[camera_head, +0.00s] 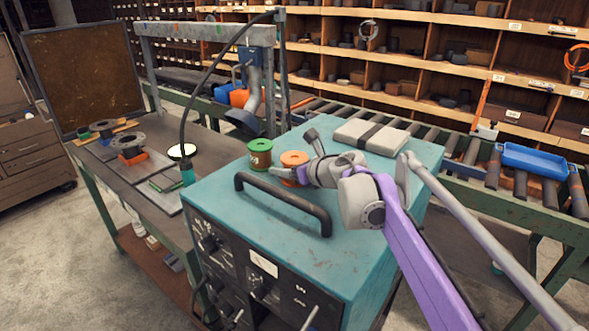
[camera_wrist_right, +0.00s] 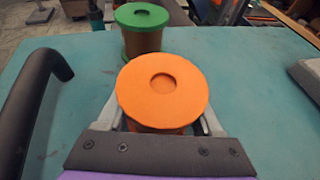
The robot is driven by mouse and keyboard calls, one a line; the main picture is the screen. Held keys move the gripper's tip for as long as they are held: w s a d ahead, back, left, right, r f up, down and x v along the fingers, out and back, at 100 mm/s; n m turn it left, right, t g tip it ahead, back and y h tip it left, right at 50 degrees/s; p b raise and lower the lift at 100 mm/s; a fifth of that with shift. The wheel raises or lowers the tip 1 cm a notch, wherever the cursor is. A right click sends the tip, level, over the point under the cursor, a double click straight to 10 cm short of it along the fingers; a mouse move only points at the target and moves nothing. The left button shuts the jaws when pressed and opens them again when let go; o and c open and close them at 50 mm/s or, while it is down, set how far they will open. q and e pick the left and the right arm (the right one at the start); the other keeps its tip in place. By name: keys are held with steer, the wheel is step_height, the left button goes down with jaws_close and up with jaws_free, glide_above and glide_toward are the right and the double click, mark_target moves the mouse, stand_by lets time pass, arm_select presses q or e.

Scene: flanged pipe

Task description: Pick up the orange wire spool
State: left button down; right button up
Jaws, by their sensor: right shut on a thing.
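The orange wire spool (camera_head: 294,159) stands upright on top of the teal machine box (camera_head: 264,209) in the head view. In the right wrist view the orange spool (camera_wrist_right: 162,90) fills the middle, its round top flange facing the camera. My right gripper (camera_head: 288,172) reaches in from the right at the spool. In the right wrist view its fingers (camera_wrist_right: 163,122) lie on both sides of the spool, shut on it below the top flange. The fingertips are partly hidden under the flange. My left gripper is not in view.
A green spool (camera_head: 260,154) stands just left of the orange one and also shows behind it in the wrist view (camera_wrist_right: 141,30). A black handle (camera_head: 285,200) rises from the box's front. A grey strapped package (camera_head: 371,137) lies at the back right.

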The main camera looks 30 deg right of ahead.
steer(key=c, duration=0.3)
step_height(320, 180, up, 10)
steer(key=shift+f+p, duration=0.1)
steer(key=shift+p, duration=0.45)
